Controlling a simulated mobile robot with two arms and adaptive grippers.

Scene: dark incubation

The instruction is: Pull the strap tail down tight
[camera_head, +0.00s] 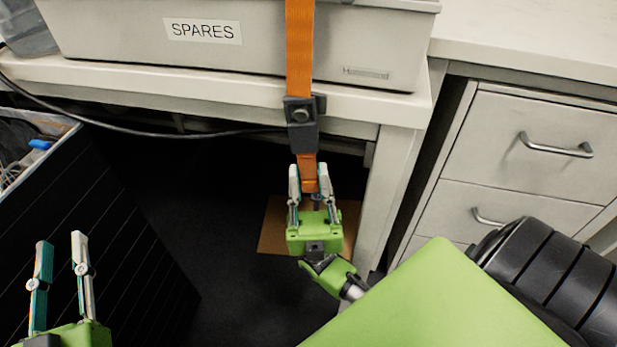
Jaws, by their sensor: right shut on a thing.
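An orange strap (300,45) runs down over the front of a grey box labelled SPARES (110,32). It passes into a dark buckle (302,125) at the table's front edge. The orange strap tail (308,163) hangs below the buckle. My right gripper (309,180) is just below the buckle, shut on the strap tail, with its fingers on either side of it. The tail's lower end is partly hidden by the gripper. My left gripper (61,258) is at the lower left, open and empty, away from the strap.
A white table (170,88) carries the box. A drawer cabinet (535,145) stands at the right. A dark slatted bin (90,200) is at the left. A black cable (150,130) hangs under the table edge. A brown flat piece (275,232) lies on the dark floor.

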